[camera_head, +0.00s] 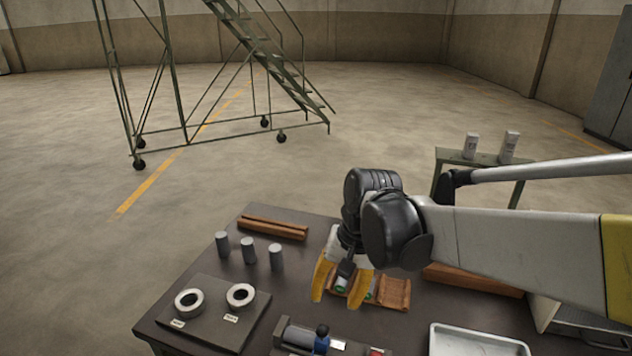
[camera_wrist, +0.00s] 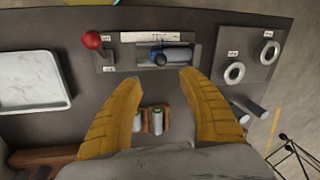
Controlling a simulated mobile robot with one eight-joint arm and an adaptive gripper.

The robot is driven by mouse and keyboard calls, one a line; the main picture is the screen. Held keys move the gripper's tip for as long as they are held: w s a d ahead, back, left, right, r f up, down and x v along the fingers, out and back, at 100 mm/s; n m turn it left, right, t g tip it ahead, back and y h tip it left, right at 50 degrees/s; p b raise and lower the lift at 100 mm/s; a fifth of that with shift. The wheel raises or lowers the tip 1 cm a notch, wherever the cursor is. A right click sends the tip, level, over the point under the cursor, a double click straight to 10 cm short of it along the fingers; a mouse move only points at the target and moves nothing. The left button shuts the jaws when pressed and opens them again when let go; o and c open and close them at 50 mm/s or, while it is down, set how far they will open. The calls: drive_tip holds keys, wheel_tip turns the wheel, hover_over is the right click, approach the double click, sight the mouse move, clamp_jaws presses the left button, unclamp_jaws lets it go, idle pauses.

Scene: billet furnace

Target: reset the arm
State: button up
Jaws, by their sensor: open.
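My gripper (camera_head: 338,298) hangs above the dark table, its two yellow fingers pointing down and spread apart. In the wrist view the open fingers (camera_wrist: 160,79) have nothing between their tips. My arm reaches in from the right. Below and behind the fingers is a wooden cradle (camera_head: 395,293) holding grey billets with green ends, partly hidden by the gripper. Two of these billets, one (camera_wrist: 137,122) beside the other (camera_wrist: 157,122), show between the fingers in the wrist view, apart from them.
A furnace-like fixture (camera_head: 300,338) with a blue knob sits at the front edge. A plate with two white rings (camera_head: 189,302) and three grey cylinders (camera_head: 249,250) stand left. A white tray (camera_head: 475,343) lies right. A wooden block (camera_head: 272,228) lies at the back; rolling stairs (camera_head: 255,45) stand beyond.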

drive_tip(key=s+d+r+t+h, duration=0.1)
drive_tip(key=s+d+t, duration=0.2)
drive_tip(key=s+d, duration=0.2)
drive_tip(key=s+d+r+n+t+h, duration=0.1)
drive_tip(key=s+d+r+t, duration=0.1)
drive_tip(key=s+d, duration=0.4)
drive_tip(key=d+t, duration=0.1)
drive_tip(key=d, duration=0.2)
drive_tip(key=shift+s+r+n+t, duration=0.25)
drive_tip(key=shift+n+t, duration=0.05)
drive_tip(key=shift+t, duration=0.1)
drive_tip(key=shift+a, duration=0.1)
idle(1.0)
